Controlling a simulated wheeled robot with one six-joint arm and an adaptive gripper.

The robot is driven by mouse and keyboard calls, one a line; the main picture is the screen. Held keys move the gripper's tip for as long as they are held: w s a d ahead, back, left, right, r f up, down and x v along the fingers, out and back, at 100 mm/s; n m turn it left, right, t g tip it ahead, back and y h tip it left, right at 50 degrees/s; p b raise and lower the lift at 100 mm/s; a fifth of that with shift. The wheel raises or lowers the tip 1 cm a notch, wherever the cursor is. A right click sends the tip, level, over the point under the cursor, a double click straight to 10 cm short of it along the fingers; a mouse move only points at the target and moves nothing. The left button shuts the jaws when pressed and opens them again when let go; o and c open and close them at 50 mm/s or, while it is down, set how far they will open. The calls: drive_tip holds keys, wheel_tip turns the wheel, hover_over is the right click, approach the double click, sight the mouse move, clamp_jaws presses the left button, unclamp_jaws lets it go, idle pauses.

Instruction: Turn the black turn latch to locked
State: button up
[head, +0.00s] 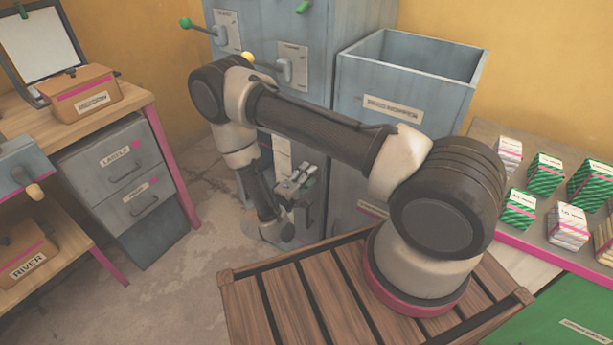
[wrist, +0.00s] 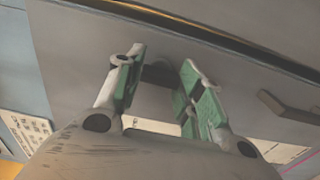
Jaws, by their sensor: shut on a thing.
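My gripper (wrist: 162,82) is at a grey panel in the wrist view, its two green-padded fingers on either side of a small dark piece, the black turn latch (wrist: 160,74). The fingers are shut on it. Most of the latch is hidden between the fingers, so its angle is hard to tell. In the head view my gripper (head: 298,181) is low at the front of the grey-blue press cabinet (head: 345,30). The latch cannot be made out there.
A grey bar handle (wrist: 288,106) sticks out right of my gripper. The open grey hopper (head: 405,85) stands right of the cabinet, and levers with green (head: 186,23) and yellow (head: 247,57) knobs are above. A slatted wooden surface (head: 290,300) is in front. Floor at left is clear.

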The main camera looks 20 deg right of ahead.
drive_tip(key=o, duration=1)
drive_tip(key=v, duration=1.2)
